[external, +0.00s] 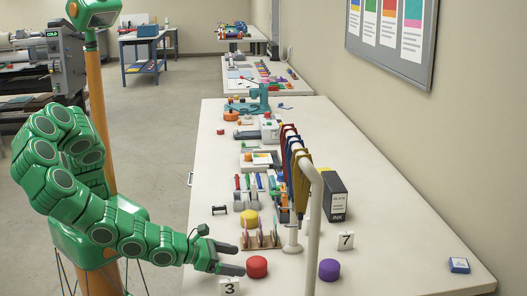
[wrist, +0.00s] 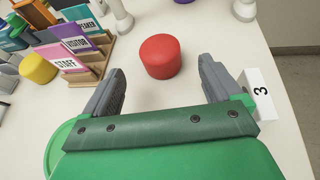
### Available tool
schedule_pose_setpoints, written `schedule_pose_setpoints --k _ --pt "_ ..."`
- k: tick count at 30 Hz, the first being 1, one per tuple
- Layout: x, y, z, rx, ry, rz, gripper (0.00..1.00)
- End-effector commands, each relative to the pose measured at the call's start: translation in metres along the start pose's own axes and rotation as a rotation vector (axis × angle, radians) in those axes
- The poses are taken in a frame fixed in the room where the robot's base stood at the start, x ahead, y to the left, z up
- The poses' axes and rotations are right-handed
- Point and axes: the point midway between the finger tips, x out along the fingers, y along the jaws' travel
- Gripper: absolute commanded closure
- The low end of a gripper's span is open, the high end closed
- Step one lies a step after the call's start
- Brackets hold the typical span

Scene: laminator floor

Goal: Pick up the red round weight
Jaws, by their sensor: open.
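The red round weight (external: 257,267) is a short cylinder standing on the white table near its front left edge. In the wrist view the red round weight (wrist: 160,56) is just ahead of my gripper, roughly centred between the two fingers. My gripper (external: 238,258) is open and empty, low over the table to the left of the weight. In the wrist view my gripper's fingers (wrist: 159,85) are spread apart, and the weight lies beyond their tips. I see no contact between them.
A "3" card (external: 229,287) stands beside my gripper. A purple weight (external: 329,269) is to the right, past a white post (external: 312,220). A wooden badge rack (external: 261,241) and a yellow weight (external: 249,219) are behind.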

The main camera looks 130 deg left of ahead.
Motion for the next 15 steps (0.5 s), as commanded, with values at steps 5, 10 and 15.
schedule_pose_setpoints --k 5,10,15 --pt "0.008 0.0 0.0 -0.001 0.001 0.001 0.08" --pt "0.02 0.0 0.0 -0.002 0.0 0.0 0.08" --pt "0.027 0.0 0.001 -0.002 0.0 0.0 0.08"
